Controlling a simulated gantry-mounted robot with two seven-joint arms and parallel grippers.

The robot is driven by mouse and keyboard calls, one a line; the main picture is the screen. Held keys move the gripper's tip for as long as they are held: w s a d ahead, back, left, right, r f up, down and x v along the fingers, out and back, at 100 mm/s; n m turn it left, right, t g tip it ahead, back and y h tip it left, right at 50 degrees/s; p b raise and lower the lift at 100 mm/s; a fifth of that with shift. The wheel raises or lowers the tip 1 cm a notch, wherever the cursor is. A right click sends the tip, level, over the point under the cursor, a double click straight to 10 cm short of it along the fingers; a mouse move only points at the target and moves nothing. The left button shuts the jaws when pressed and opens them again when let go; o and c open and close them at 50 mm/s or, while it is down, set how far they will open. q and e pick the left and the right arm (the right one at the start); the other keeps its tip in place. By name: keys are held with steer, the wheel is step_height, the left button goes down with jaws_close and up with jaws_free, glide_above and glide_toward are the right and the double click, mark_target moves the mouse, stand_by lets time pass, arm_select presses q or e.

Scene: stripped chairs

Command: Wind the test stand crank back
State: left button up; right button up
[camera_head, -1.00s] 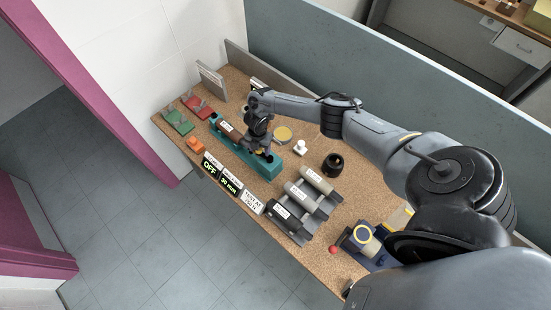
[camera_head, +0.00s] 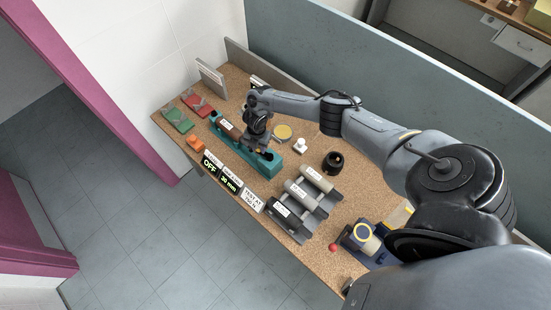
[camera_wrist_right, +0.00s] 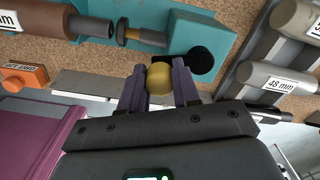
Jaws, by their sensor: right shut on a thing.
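The teal test stand (camera_head: 272,168) lies along the bench in the head view, with a brown cylinder (camera_head: 227,126) at its far end. In the right wrist view the stand's teal body (camera_wrist_right: 205,32) shows with the brown cylinder (camera_wrist_right: 50,18) and a short dark-headed plunger (camera_wrist_right: 128,33), a small gap apart. A black round crank part (camera_wrist_right: 200,62) sits at the stand's end. My right gripper (camera_wrist_right: 159,82) is shut on the brass crank knob (camera_wrist_right: 159,74). In the head view my right gripper (camera_head: 262,152) hides the crank. My left gripper is not in view.
An orange switch block (camera_head: 196,143) and small signs, one reading OFF (camera_head: 208,163), line the front edge. Grey labelled cylinders (camera_head: 300,193) lie on a dark rack to the right. A black cup (camera_head: 333,163) and white knob (camera_head: 300,146) stand behind. A grey partition closes the back.

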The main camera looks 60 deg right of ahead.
steer(key=shift+c, duration=0.7)
steer(key=a+n+b, duration=0.1)
steer(key=n, duration=0.2)
steer(key=shift+a, duration=0.15)
jaws_close()
steer(key=shift+s+a+n, duration=0.25)
steer(key=shift+a+n, duration=0.1)
steer(key=shift+n, duration=0.65)
steer(key=shift+s+a+f+n+b, duration=0.15)
steer(key=shift+a+n+b, duration=0.15)
steer(key=shift+n, duration=0.3)
steer(key=shift+s+a+r+n+b, duration=0.15)
steer(key=shift+n+b, duration=0.25)
steer(key=shift+n, duration=0.2)
steer(key=shift+s+a+n+b, duration=0.15)
steer(key=shift+s+a+n, duration=0.05)
steer(key=shift+n, duration=0.35)
steer(key=shift+s+a+n+b, duration=0.15)
steer(key=shift+a+n, duration=0.05)
steer(key=shift+n, duration=0.35)
